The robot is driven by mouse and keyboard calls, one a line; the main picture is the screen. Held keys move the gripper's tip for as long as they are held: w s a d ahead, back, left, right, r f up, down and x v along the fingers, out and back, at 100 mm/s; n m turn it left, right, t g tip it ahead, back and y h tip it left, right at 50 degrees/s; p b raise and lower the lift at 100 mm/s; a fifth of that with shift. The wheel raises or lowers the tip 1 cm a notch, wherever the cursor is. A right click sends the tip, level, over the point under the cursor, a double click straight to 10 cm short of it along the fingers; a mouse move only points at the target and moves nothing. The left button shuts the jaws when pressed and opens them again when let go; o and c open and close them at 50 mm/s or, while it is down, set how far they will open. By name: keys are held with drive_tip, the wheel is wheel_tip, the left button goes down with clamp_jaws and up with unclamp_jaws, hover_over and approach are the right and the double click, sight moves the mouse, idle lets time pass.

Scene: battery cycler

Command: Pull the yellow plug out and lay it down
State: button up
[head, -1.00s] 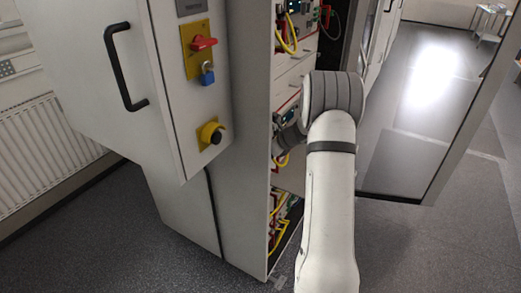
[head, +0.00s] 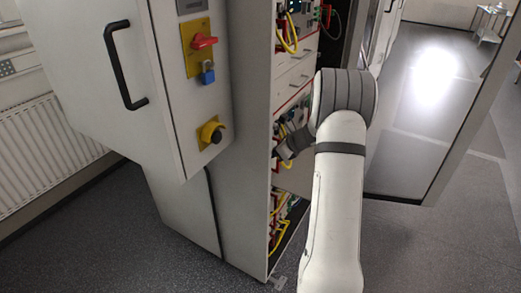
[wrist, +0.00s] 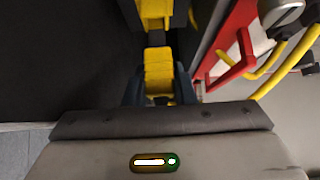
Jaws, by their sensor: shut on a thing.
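The yellow plug (wrist: 153,10) shows at the top of the wrist view between the dark fingertips of my gripper (wrist: 154,18), which is shut on it. A second yellow piece (wrist: 158,70) lies nearer, between the finger bases; I cannot tell whether it is part of the plug. The plug's far end is out of frame. A red bracket-shaped part (wrist: 238,45) with yellow cable beside it is to the right, apart from the fingers. In the head view my gripper's fingers and the plug are hidden at the cabinet opening.
The open cabinet (head: 240,200) holds stacked units with yellow cables (head: 289,35). A door with a black handle (head: 120,65), a red switch (head: 204,41) and a blue padlock (head: 208,72) stands left. Another open door (head: 470,100) is at right. Grey floor (head: 400,245) is clear.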

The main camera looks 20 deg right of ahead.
drive_tip(key=shift+s+d, duration=0.75)
drive_tip(key=shift+s, duration=0.2)
drive_tip(key=shift+s, duration=0.1)
